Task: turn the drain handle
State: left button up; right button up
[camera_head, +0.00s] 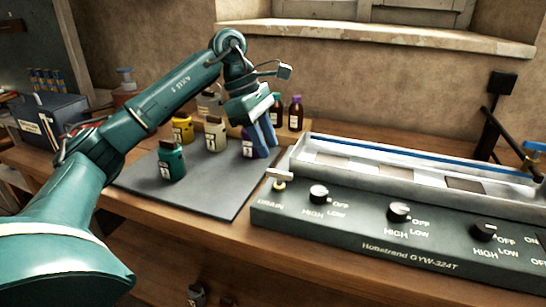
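The drain handle (279,176) is a small pale bar on a brass-coloured stem at the front left corner of the grey water bath (355,244), above the word DRAIN. My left gripper (264,140) hangs above the back right part of the grey mat, up and to the left of the handle and apart from it. Its blue fingers point down and lie close together in this view; whether there is a gap between them I cannot tell. They partly cover a purple bottle (248,150). My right gripper is not in view.
Green (172,160), yellow (183,128) and cream (215,134) bottles stand on the grey mat (215,187). Dark bottles (295,113) stand behind the gripper. The mat's front right area is clear.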

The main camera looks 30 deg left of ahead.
pick_arm(q)
jog(key=v, duration=0.7)
jog(key=shift+p, duration=0.35)
jog(key=shift+a+r, duration=0.1)
jog(key=shift+r, duration=0.05)
